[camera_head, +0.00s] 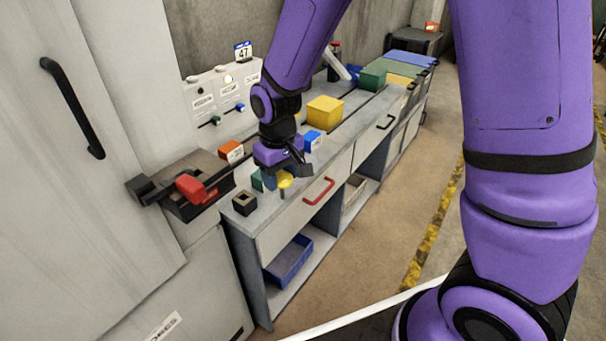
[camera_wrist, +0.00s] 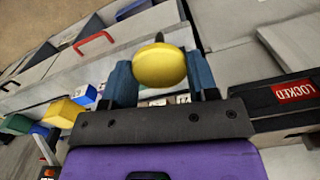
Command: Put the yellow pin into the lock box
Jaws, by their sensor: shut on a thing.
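My gripper (camera_head: 280,178) is low over the near end of the workbench, shut on the yellow pin (camera_head: 285,181). In the wrist view the pin's round yellow head (camera_wrist: 159,66) sits between the two blue fingers. Its shaft points down in the head view; whether its tip touches anything is unclear. The lock box (camera_head: 205,178) is a dark box with a red handle, left of my gripper beside the grey cabinet. In the wrist view, its dark body (camera_wrist: 270,108) with a red LOCKED label is at the right. Its pin opening cannot be made out.
A small dark square holder (camera_head: 245,203) stands at the bench's near corner. Orange (camera_head: 231,151), blue (camera_head: 312,140) and yellow (camera_head: 325,111) blocks stand behind my gripper. A red drawer handle (camera_head: 319,191) is on the bench front. The floor to the right is clear.

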